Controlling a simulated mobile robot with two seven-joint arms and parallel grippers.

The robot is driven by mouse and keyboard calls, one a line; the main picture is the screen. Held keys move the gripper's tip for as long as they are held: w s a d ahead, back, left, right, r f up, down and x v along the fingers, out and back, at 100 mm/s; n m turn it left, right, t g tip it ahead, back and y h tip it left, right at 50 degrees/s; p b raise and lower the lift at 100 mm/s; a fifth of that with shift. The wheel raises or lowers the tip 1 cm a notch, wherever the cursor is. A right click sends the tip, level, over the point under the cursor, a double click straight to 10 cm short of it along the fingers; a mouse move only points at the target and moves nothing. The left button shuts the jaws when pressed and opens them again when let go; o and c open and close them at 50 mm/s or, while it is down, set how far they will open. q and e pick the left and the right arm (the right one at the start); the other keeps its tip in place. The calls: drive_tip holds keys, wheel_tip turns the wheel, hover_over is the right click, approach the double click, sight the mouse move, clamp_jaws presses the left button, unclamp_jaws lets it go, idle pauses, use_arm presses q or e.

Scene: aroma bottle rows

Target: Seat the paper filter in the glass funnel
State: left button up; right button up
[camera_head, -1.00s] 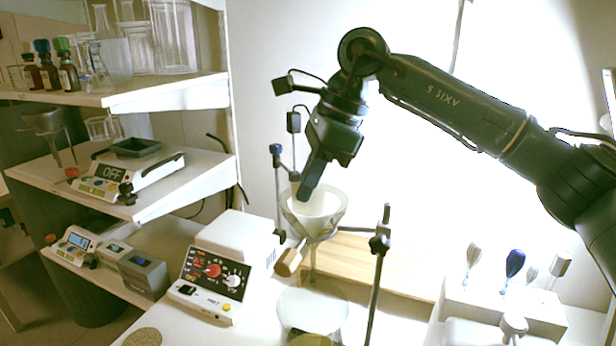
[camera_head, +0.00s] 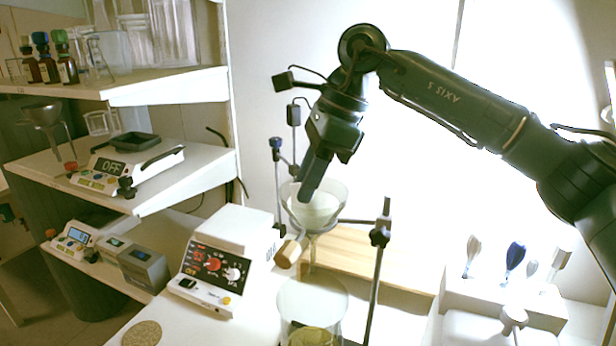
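The glass funnel (camera_head: 340,194) is held upright in a clamp on a metal stand (camera_head: 377,262), above a glass beaker (camera_head: 312,298) with yellowish contents. The white paper filter (camera_head: 316,210) sits inside the funnel's cone, seen through the glass. My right gripper (camera_head: 306,196) comes down from above, its finger tips at the funnel's mouth against the filter. The fingers overlap in this view, so I cannot tell whether they are shut on the paper or apart from it. My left gripper is out of view.
A wooden board (camera_head: 400,264) lies behind the stand. A white rack (camera_head: 500,302) with brushes is at the right. Shelves with scales and bottles fill the left.

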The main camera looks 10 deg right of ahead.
drive_tip(key=v, duration=1.3)
